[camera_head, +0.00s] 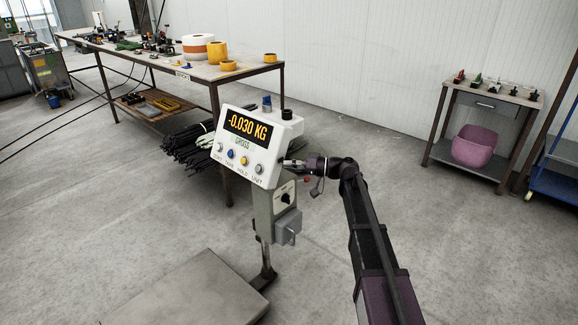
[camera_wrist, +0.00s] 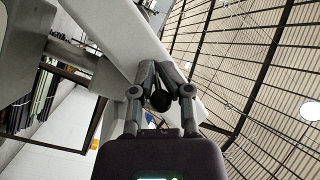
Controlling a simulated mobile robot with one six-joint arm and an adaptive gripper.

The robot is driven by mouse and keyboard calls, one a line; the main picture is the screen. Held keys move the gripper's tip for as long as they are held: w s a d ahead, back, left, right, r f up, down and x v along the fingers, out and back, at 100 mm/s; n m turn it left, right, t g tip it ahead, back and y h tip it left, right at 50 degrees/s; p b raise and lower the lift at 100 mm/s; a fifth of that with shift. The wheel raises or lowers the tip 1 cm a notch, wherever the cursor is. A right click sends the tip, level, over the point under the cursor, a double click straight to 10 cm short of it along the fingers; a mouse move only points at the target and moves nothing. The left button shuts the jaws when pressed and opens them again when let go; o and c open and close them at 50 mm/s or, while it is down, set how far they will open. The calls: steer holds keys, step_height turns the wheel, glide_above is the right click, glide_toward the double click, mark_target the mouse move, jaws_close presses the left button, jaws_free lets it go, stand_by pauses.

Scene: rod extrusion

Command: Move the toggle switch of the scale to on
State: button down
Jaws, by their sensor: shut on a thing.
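The scale's white display head (camera_head: 268,150) stands on a post and shows a lit "-0.030 KG". A row of coloured buttons lies below the readout. My gripper (camera_head: 286,162) is at the right side of the head. In the wrist view my gripper (camera_wrist: 160,98) has its fingers close around a dark round-tipped piece (camera_wrist: 160,101), which looks like the toggle switch, against the pale housing (camera_wrist: 125,40). In the head view the switch is hidden by the gripper, and its on or off position cannot be told.
A grey control box (camera_head: 284,205) with a black knob sits on the post below the head. The scale platform (camera_head: 190,292) is bare at the bottom. A long workbench (camera_head: 170,65) stands behind, and a small table (camera_head: 487,97) stands at right. Open floor lies between.

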steer(key=shift+w+d+n+g, duration=0.1)
steer(key=shift+w+n+g, duration=0.05)
steer(key=shift+n+g, duration=0.55)
steer(key=shift+w+n+g, duration=0.15)
steer(key=shift+n+g, duration=0.25)
steer(key=shift+g, duration=0.5)
steer(key=shift+w+d+g, duration=0.1)
steer(key=shift+g, duration=0.2)
steer(key=c, duration=0.8)
jaws_free()
steer(key=shift+w, duration=0.1)
steer(key=shift+o, duration=0.2)
steer(key=w+d, duration=0.1)
steer(key=d, duration=1.1)
